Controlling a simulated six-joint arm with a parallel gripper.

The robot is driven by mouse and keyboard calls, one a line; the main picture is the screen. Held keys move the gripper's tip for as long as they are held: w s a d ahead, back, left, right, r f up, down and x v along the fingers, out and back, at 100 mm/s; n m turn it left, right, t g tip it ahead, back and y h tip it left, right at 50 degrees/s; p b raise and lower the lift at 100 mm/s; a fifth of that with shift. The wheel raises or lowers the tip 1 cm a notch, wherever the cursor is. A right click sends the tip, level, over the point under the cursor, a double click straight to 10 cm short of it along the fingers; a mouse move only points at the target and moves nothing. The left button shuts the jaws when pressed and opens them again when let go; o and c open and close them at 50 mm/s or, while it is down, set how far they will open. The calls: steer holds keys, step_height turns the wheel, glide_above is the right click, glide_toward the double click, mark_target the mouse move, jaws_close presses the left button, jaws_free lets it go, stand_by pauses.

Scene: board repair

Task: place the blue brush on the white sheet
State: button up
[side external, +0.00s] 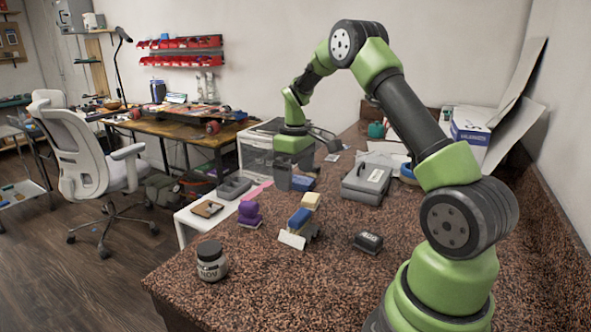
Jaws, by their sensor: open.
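A blue block-shaped thing (299,217), which may be the blue brush, sits in the middle of the speckled counter. A small white piece (292,240), perhaps the white sheet, lies just in front of it, tilted. I cannot tell whether they touch. A second small blue thing (302,183) lies farther back, right beside my gripper (284,184), and could also be the brush. My gripper points down behind the blue block and is open. Its fingertips are small here, and I see nothing clearly held between them.
Purple blocks (249,212) and a cream block (311,201) stand near the blue block. A labelled jar (211,261) is at the front left, a dark block (368,242) to the right. A grey case (366,184) stands behind. The front counter is mostly clear.

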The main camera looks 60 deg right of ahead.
steer(key=s+a+r+m+t, duration=0.1)
steer(key=s+a+r+t, duration=0.1)
steer(key=s+a+r, duration=0.5)
steer(key=s+a+r+m+t, duration=0.2)
steer(key=a+r+t, duration=0.1)
steer(key=a+r, duration=0.75)
steer(key=s+a+f+m+t+y, duration=0.1)
steer(key=s+a+t+y, duration=0.1)
steer(key=s+a, duration=0.3)
steer(key=s, duration=0.4)
steer(key=shift+a, duration=0.15)
